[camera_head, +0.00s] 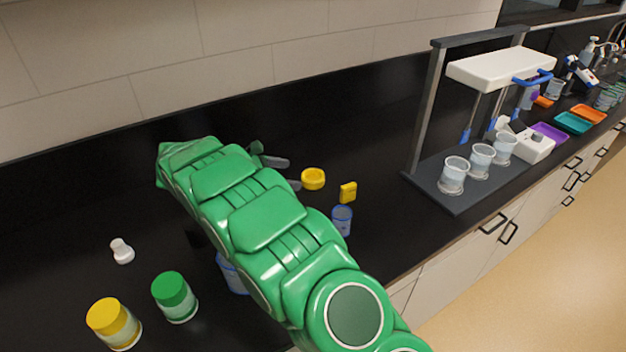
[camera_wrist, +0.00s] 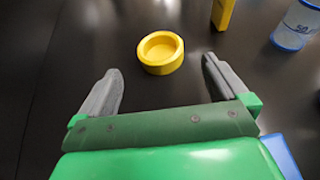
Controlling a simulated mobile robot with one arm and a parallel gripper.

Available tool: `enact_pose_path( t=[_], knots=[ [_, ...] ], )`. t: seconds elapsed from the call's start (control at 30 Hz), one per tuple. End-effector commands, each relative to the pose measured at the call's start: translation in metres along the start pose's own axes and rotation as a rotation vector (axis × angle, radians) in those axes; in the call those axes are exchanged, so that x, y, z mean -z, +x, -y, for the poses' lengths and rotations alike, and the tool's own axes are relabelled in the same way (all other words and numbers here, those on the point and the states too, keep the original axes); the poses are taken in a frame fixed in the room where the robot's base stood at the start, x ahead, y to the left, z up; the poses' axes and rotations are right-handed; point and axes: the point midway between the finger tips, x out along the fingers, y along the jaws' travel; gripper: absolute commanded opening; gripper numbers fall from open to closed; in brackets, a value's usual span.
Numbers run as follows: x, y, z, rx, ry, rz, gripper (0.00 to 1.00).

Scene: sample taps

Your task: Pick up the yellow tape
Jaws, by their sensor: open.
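The yellow tape (camera_head: 313,179) is a short round roll lying flat on the black counter. In the wrist view the yellow tape (camera_wrist: 160,52) lies ahead of my gripper (camera_wrist: 162,82), roughly centred between the two grey fingers and a little beyond their tips. My gripper (camera_head: 284,174) is open and empty, to the left of the tape in the head view, with a gap between them. My green arm hides part of the gripper in the head view.
A small yellow block (camera_head: 348,192) and a blue-based clear cup (camera_head: 342,220) stand close right of the tape. A rack (camera_head: 463,199) with several cups is further right. Green-lidded (camera_head: 174,297) and yellow-lidded (camera_head: 114,324) jars stand front left. Counter behind the tape is clear.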

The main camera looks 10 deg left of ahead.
Motion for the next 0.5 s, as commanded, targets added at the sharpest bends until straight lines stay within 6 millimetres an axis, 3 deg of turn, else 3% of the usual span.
enact_pose_path(
  t=[0.5],
  knots=[
    [0.001,0.039,0.000,0.001,0.000,-0.002,1.00]
  ],
)
